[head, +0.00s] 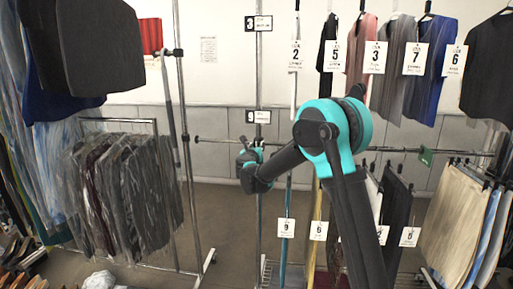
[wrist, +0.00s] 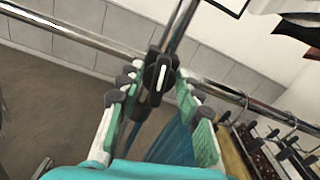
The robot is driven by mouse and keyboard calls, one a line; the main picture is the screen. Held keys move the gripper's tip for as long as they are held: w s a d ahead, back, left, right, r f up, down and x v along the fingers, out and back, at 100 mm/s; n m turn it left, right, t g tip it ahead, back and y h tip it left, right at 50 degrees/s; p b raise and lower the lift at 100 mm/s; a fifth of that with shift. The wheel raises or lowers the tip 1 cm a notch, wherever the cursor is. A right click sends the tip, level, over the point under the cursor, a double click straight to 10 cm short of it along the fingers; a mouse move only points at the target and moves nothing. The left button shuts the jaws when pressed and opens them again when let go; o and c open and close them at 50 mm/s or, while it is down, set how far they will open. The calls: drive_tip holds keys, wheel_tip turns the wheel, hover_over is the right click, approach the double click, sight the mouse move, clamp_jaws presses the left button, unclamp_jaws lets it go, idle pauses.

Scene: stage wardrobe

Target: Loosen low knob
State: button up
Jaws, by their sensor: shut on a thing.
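The low knob (wrist: 158,76) is black with a pale lever-like bar. It sits on the upright metal post (wrist: 180,28), where the post meets the lower horizontal rail (wrist: 85,38). My gripper (wrist: 156,80) has its green fingers with grey pads on both sides of the knob and is shut on it. The knob is mostly hidden there by my gripper.
Tagged garments (head: 387,68) hang from the upper rail on the right, and trousers (head: 450,215) hang lower right. Covered clothes (head: 125,190) crowd the left rack. A teal garment (wrist: 172,145) hangs close below my gripper. Floor (head: 230,215) is open left of the post.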

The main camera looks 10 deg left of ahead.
drive_tip(key=n, duration=0.4)
drive_tip(key=shift+a+n, duration=0.15)
drive_tip(key=shift+n, duration=0.15)
drive_tip(key=shift+a+f+n, duration=0.1)
drive_tip(key=shift+f+n, duration=0.05)
drive_tip(key=shift+n, duration=2.6)
drive_tip(key=shift+a+f+n, duration=0.1)
drive_tip(key=shift+f+n, duration=0.05)
drive_tip(key=shift+n, duration=2.6)
drive_tip(key=o, duration=1.1)
drive_tip(key=shift+o, duration=0.2)
drive_tip(key=shift+s, duration=0.1)
